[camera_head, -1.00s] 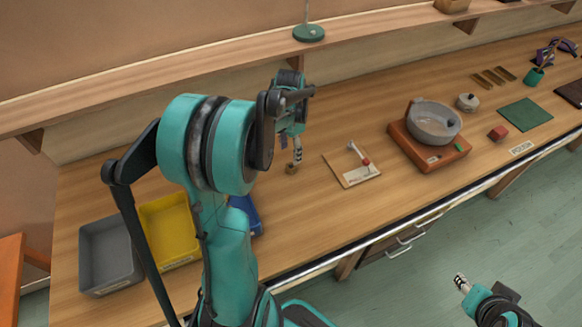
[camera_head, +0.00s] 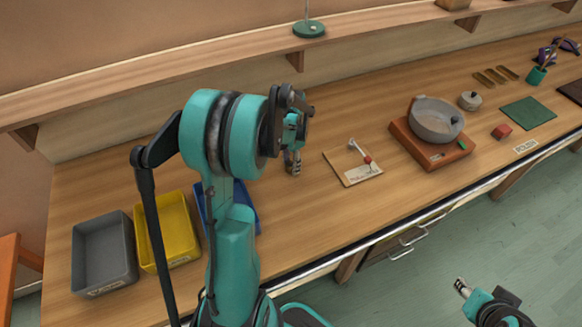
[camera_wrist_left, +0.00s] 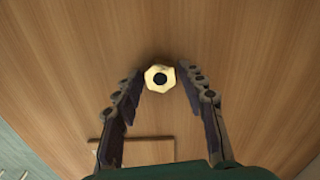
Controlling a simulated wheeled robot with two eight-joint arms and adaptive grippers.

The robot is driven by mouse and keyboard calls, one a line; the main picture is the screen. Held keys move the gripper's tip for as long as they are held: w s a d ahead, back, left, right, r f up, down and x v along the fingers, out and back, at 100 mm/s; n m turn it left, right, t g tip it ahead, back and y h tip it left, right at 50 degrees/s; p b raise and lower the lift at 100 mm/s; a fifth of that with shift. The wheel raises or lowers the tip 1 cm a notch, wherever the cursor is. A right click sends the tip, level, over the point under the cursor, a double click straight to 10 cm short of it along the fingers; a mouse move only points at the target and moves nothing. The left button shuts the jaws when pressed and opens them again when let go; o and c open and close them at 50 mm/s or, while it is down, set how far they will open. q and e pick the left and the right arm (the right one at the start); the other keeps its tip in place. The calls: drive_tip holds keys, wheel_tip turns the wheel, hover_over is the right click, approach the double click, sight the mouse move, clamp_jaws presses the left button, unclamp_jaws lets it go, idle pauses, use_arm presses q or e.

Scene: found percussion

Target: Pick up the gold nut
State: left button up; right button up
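The gold nut (camera_wrist_left: 160,78) is a pale gold hexagonal ring with a dark hole, lying on the wooden bench. In the left wrist view it sits between the tips of my left gripper (camera_wrist_left: 161,74), with small gaps on both sides. The fingers are open. In the head view my left gripper (camera_head: 293,166) points down close to the bench, and its fingers cover most or all of the nut. My right gripper (camera_head: 461,286) is at the lower right, over the floor and away from the bench. It is too small to tell whether it is open.
A small board (camera_head: 340,168) with a metal-and-red piece lies right of my left gripper. Grey (camera_head: 103,222), yellow (camera_head: 180,263) and blue (camera_head: 253,214) bins stand at the left. A grey pot (camera_head: 433,125) on a brown base stands farther right. A shelf (camera_head: 180,62) runs behind.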

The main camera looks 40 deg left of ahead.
use_arm(q)
clamp_jaws()
drive_tip(key=shift+r, duration=0.55)
drive_tip(key=r, duration=0.1)
drive_tip(key=r+p, duration=0.1)
drive_tip(key=d+r+p, duration=0.1)
drive_tip(key=r, duration=0.1)
drive_tip(key=shift+w, duration=0.3)
drive_tip(key=w+d+r+p, duration=0.2)
drive_tip(key=w+d+r, duration=0.3)
drive_tip(key=d, duration=0.4)
drive_tip(key=shift+d+r+p, duration=0.2)
drive_tip(key=shift+r+p, duration=0.1)
drive_tip(key=shift+r, duration=0.15)
